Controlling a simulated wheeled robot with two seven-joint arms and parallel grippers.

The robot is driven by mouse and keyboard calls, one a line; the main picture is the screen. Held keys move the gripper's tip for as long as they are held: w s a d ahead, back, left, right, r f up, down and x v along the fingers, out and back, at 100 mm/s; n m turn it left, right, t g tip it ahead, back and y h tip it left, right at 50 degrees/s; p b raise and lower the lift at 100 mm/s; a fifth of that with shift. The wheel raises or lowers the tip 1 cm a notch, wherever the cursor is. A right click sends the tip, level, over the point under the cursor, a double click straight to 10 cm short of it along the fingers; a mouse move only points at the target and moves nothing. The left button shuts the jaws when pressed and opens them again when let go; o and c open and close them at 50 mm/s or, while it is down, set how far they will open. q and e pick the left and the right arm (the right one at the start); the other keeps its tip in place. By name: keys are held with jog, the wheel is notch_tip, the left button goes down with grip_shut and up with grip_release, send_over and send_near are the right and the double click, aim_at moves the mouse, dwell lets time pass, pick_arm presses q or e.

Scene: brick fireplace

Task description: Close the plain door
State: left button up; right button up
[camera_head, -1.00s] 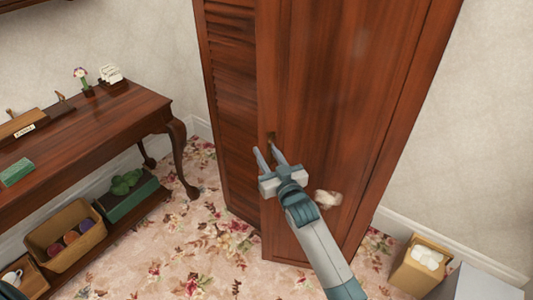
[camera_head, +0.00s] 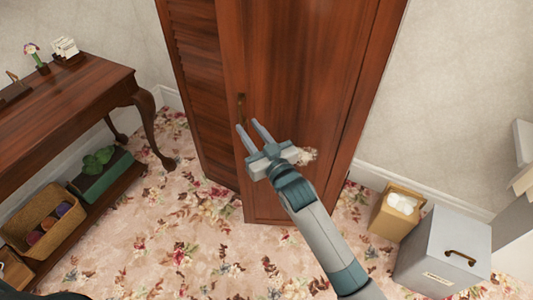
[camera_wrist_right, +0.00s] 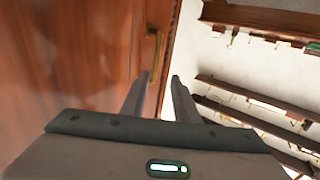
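The plain door (camera_head: 300,70) is a flat reddish-brown wood panel in the middle of the head view. Its left edge stands forward of the louvered door (camera_head: 195,80), so it looks ajar. Its brass handle (camera_head: 241,104) is near that left edge; the handle (camera_wrist_right: 153,50) also shows in the right wrist view. My right gripper (camera_head: 248,125) is open, with both fingertips just below and beside the handle. In the wrist view the open fingers (camera_wrist_right: 162,80) hold nothing; whether they touch the door is unclear. My left gripper is out of view.
A wooden side table (camera_head: 70,100) with a lower shelf stands at left, holding a basket (camera_head: 25,225) and a green box (camera_head: 100,185). A tan bin (camera_head: 385,222) and a grey box (camera_head: 440,260) stand at right. Flowered carpet (camera_head: 170,240) lies clear before the doors.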

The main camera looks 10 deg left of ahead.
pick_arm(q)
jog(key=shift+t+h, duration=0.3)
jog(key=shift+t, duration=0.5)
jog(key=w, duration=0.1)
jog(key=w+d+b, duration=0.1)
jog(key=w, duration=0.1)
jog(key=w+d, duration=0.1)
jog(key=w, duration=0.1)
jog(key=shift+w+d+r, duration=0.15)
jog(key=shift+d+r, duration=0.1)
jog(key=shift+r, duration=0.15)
pick_arm(e)
jog(key=v, duration=0.9)
jog(key=shift+s, duration=0.1)
